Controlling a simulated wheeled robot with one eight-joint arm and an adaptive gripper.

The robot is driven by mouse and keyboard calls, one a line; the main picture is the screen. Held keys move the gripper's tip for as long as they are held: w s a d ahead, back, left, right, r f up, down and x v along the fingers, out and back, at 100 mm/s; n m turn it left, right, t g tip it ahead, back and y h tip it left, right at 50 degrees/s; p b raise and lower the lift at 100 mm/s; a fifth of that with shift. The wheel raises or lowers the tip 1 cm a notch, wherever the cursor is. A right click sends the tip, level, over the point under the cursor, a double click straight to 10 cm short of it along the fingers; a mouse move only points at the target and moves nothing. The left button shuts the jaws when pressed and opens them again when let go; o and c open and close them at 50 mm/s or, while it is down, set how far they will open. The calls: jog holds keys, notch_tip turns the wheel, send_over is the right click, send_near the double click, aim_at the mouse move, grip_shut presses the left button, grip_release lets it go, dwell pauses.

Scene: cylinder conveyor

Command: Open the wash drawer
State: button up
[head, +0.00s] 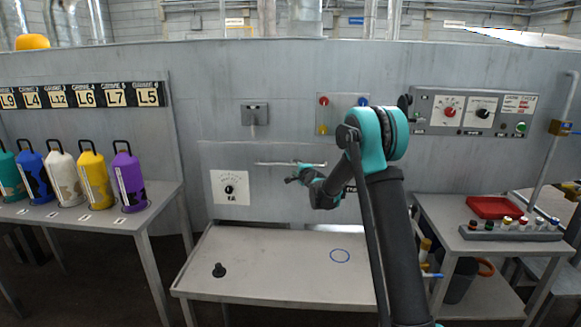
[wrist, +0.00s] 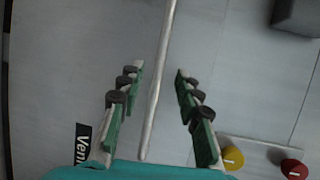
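The wash drawer front (head: 222,155) looks like a pale panel flush with the grey wall. Its handle is a thin horizontal metal bar (head: 270,163). My gripper (head: 291,179) is at the bar's right half, close in front of it or slightly below. In the wrist view, my gripper (wrist: 160,68) is open, with green fingers on either side. The bar (wrist: 155,95) runs lengthwise between them, apart from both fingers. The exact depth gap between fingers and bar cannot be told. My arm hides the panel's right part.
Bottles (head: 95,178) stand on a left bench. A control panel (head: 470,111) and red tray (head: 494,207) are at right. Yellow (wrist: 233,157) and red (wrist: 294,169) knobs are near the gripper.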

aim_at(291, 165)
jog(key=x, duration=0.6)
jog(key=shift+w+a+f, duration=0.15)
jog(key=shift+w, duration=0.2)
jog(key=shift+c, duration=0.4)
grip_shut()
